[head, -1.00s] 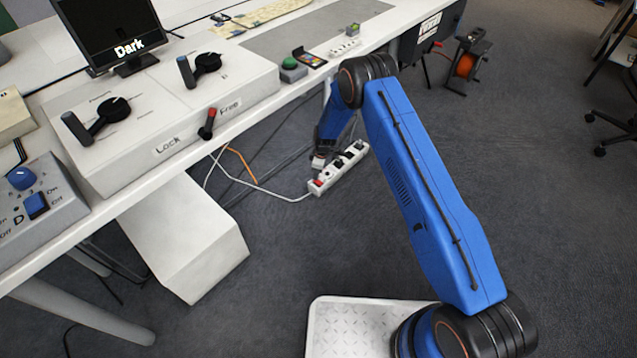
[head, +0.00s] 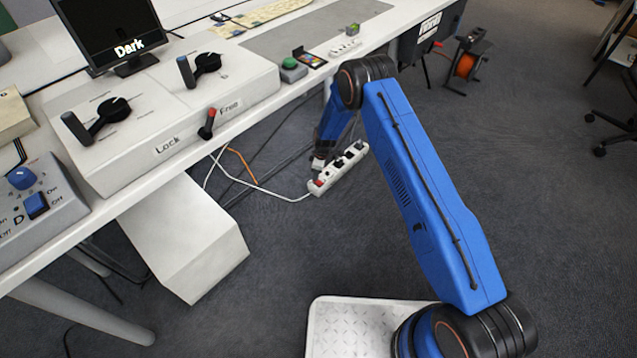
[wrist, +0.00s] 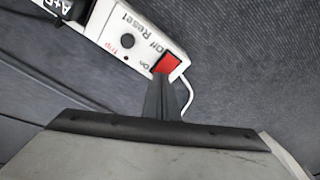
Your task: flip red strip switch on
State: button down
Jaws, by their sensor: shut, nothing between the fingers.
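The white power strip (head: 344,165) lies low, below the front edge of the bench. Its red switch (head: 317,183) is at the near-left end, by the white cord. In the wrist view the red switch (wrist: 167,64) sits between the printed words "Off" and "On", beside a dark round reset button (wrist: 127,41). My gripper (wrist: 164,82) is shut and empty, its fingertips at the "On" side of the switch, overlapping its lower edge. I cannot tell whether they touch it.
The bench (head: 250,120) with lever boxes overhangs at left. A white box-like block (head: 185,240) stands under it. White and orange cables run along the floor left of the strip. A black plug (wrist: 62,8) sits in the strip.

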jog(key=shift+f, duration=0.4)
notch_tip(320, 180, up, 7)
dwell(1.3)
dwell(0.4)
